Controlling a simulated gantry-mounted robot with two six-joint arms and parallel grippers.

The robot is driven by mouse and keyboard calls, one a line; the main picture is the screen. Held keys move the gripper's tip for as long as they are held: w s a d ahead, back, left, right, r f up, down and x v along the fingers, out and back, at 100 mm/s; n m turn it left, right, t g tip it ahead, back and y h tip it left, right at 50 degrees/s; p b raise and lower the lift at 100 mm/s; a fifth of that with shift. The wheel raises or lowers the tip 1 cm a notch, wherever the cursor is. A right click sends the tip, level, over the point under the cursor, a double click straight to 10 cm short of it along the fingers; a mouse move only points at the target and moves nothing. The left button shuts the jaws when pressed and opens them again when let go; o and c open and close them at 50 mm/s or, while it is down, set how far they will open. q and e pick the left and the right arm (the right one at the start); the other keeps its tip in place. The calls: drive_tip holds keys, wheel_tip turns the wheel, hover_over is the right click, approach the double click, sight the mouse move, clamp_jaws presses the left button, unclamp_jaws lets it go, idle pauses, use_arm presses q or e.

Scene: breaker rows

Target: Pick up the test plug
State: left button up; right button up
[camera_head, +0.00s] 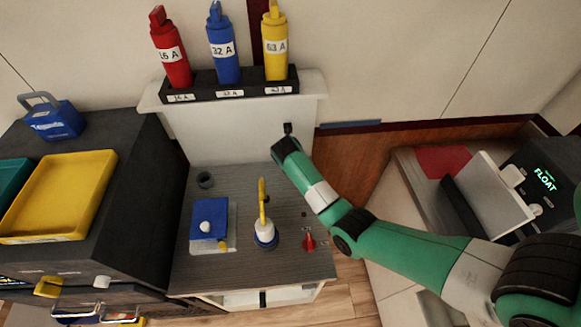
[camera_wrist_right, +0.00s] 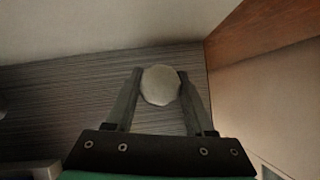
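In the right wrist view a pale round end of a piece (camera_wrist_right: 160,86), which looks like the test plug, sits between the fingertips of my right gripper (camera_wrist_right: 160,80). Both fingers appear to touch its sides. The rest of the piece is hidden beneath this end. My left gripper is not in view.
The grey cabinet top (camera_head: 205,272) holds a blue box (camera_head: 209,220), a white-and-blue piece with a yellow handle (camera_head: 264,231), a red piece (camera_head: 309,242) and a dark ring (camera_head: 205,180). Behind, a black rack (camera_head: 230,93) holds red, blue and yellow breakers. A yellow tray (camera_head: 60,197) is left.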

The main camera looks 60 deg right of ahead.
clamp_jaws()
drive_tip(key=shift+r, duration=0.15)
drive_tip(key=shift+r, duration=0.2)
drive_tip(key=r, duration=0.3)
drive_tip(key=a+r, duration=0.1)
drive_tip(key=shift+s+r, duration=0.3)
drive_tip(key=s+a+r+p, duration=0.7)
drive_tip(key=s+a, duration=0.1)
drive_tip(key=a, duration=0.2)
drive_tip(key=shift+r, duration=0.4)
